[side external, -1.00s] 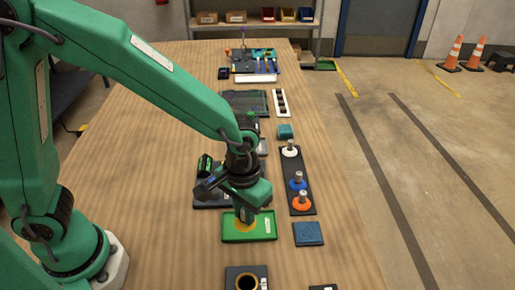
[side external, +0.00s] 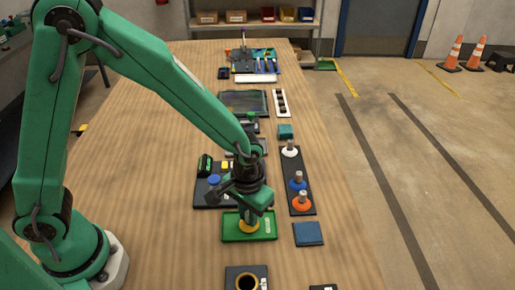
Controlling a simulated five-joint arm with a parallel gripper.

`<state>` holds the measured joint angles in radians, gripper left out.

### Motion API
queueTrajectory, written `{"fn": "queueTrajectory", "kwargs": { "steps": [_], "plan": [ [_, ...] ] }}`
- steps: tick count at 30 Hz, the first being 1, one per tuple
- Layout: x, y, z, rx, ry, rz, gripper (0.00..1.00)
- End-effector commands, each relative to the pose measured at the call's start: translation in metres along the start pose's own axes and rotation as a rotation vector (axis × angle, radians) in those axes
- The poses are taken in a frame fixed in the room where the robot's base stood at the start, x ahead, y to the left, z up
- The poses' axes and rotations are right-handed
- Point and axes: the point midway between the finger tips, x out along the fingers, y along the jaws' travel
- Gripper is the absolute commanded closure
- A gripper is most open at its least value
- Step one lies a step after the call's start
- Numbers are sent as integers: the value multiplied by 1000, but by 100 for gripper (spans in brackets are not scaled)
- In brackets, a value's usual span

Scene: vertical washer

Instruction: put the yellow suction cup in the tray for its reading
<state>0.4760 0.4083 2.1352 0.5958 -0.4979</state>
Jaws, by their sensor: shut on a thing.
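The yellow suction cup (side external: 248,227) is at the green tray (side external: 232,236), over the left-middle part of its floor. My gripper (side external: 249,218) points down over the tray and is shut on the cup's upper part. I cannot tell whether the cup's bottom touches the tray floor. A dark panel (side external: 204,198) stands just behind the tray, with a small green-lit display (side external: 206,165) and a blue disc (side external: 214,180) on it. My gripper hides the panel's right side.
A black rack (side external: 301,208) at the right holds the white (side external: 290,152), blue (side external: 297,184) and orange (side external: 302,203) suction cups. A blue pad (side external: 308,234) lies right of the tray. A dark block with a ring (side external: 246,283) is in front. The table's left side is clear.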

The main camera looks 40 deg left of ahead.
Motion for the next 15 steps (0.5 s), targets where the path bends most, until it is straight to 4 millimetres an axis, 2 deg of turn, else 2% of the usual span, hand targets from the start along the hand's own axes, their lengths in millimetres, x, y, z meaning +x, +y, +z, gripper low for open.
{"fn": "queueTrajectory", "kwargs": {
  "steps": [15],
  "plan": [
    [6, 0, 0, 0, 0, 0, 100]
  ]
}}
